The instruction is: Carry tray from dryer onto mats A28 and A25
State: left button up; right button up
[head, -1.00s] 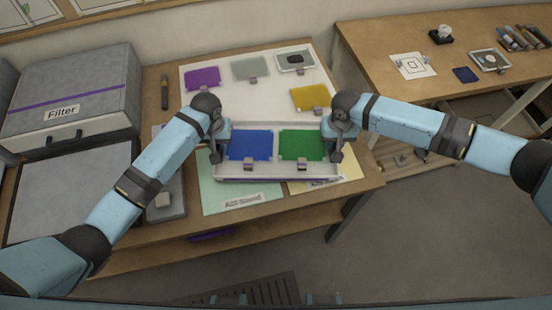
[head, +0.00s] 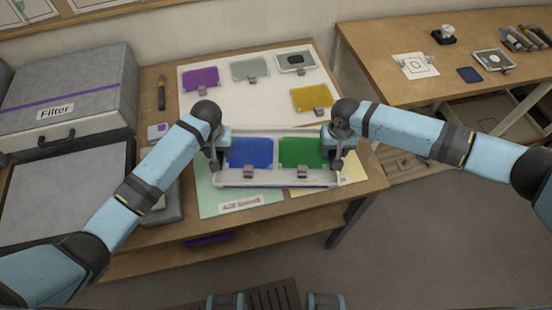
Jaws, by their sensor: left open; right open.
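The white tray (head: 275,183) lies across the light green mat (head: 208,202) on the left and the pale yellow mat (head: 350,172) on the right. The green mat's label is too blurred to read surely. A blue pane (head: 250,153) and a green pane (head: 301,151) sit side by side in the tray. My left gripper (head: 214,162) is at the tray's left end and my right gripper (head: 338,162) at its right end. Both are open, fingers down; whether they touch the tray is unclear. The tray covers much of both mats.
A white board behind the tray bears purple (head: 201,79), pale grey-green (head: 250,68) and yellow (head: 311,98) panes and a small dark-centred tray (head: 296,61). The grey Filter box (head: 70,95) stands left. A second table (head: 400,95) is at the right.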

pick_arm(q)
notch_tip(320, 180, up, 11)
pick_arm(e)
jog(key=shift+r, duration=0.2)
pick_arm(q)
jog(key=shift+r, duration=0.5)
pick_arm(e)
notch_tip(320, 180, up, 12)
jog(key=shift+f, duration=0.15)
